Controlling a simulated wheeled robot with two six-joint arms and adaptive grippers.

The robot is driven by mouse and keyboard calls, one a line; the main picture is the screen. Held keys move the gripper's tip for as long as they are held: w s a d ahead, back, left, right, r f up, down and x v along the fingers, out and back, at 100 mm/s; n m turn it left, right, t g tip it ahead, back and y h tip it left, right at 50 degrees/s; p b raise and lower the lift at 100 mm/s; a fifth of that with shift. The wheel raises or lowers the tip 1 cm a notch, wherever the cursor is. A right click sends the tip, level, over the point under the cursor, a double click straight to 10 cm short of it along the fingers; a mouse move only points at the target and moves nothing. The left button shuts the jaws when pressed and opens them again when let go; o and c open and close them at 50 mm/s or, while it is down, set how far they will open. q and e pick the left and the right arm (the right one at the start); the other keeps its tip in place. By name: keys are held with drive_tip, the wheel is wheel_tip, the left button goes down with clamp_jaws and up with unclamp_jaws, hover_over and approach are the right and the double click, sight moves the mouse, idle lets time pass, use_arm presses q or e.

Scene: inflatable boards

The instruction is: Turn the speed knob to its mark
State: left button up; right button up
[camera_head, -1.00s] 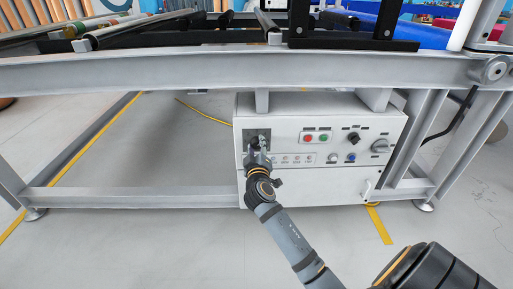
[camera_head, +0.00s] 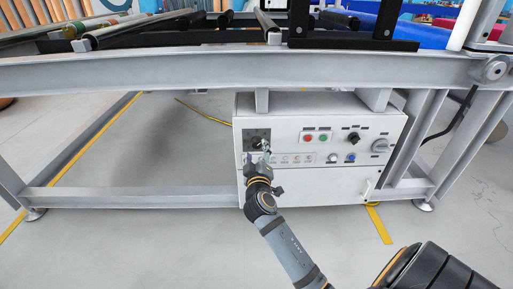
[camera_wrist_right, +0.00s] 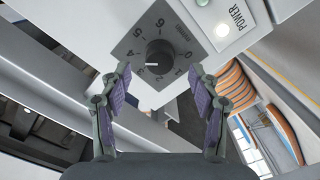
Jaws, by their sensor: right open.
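The speed knob (camera_wrist_right: 160,53) is a round black knob on a grey plate with a numbered dial, at the top of the right wrist view. The exact mark is hard to read. In the head view the knob (camera_head: 256,142) sits at the left of the white control box (camera_head: 308,183). My right gripper (camera_wrist_right: 159,76) is open and empty, its two fingers apart and short of the knob. In the head view the right gripper (camera_head: 259,161) is just below it. My left gripper is not in view.
A metal frame beam (camera_head: 200,70) runs above the box. Floor left of it is open.

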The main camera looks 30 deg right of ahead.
drive_tip(key=v, duration=0.4)
drive_tip(key=shift+s, duration=0.1)
